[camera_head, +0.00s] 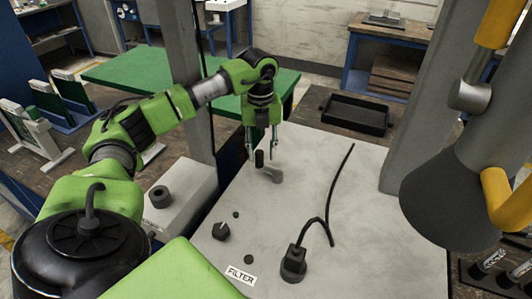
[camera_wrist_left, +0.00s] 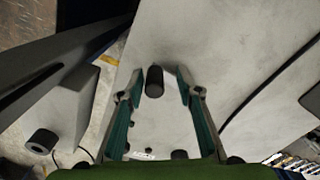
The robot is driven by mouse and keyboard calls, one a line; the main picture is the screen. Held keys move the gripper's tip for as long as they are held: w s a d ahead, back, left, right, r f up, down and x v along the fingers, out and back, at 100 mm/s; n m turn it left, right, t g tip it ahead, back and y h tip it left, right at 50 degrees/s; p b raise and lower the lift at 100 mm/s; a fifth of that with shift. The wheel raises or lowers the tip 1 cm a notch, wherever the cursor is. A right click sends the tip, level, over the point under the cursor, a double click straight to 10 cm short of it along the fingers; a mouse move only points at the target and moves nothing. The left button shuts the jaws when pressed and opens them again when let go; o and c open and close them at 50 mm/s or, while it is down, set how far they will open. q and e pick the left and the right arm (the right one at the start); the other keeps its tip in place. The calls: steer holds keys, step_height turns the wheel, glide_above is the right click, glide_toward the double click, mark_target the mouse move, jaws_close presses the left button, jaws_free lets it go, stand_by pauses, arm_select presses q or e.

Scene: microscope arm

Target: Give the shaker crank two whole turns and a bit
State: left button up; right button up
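The crank (camera_head: 274,175) is a short grey arm on the pale worktop, with a black upright handle (camera_head: 259,157) at its left end. My left gripper (camera_head: 260,151) points down over the crank with its two fingers spread. In the left wrist view the black handle (camera_wrist_left: 154,80) stands between the tips of the open left gripper (camera_wrist_left: 160,76), with a visible gap on both sides. The grey crank arm is hard to make out there against the pale top. My right gripper is not in view.
Black knobs (camera_head: 221,231) and a FILTER label (camera_head: 241,275) are at the front left of the worktop. A black block (camera_head: 293,262) has a curved cable (camera_head: 334,190). A black tray (camera_head: 357,113) lies behind. A large dark cone (camera_head: 455,185) with yellow tubes hangs at right.

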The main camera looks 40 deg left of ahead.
arm_select(q)
steer(key=shift+w+d, duration=0.1)
stand_by(0.3)
steer(key=shift+a+r, duration=0.15)
steer(key=shift+a, duration=0.05)
step_height(320, 180, up, 8)
steer(key=p, duration=0.6)
steer(key=shift+d, duration=0.1)
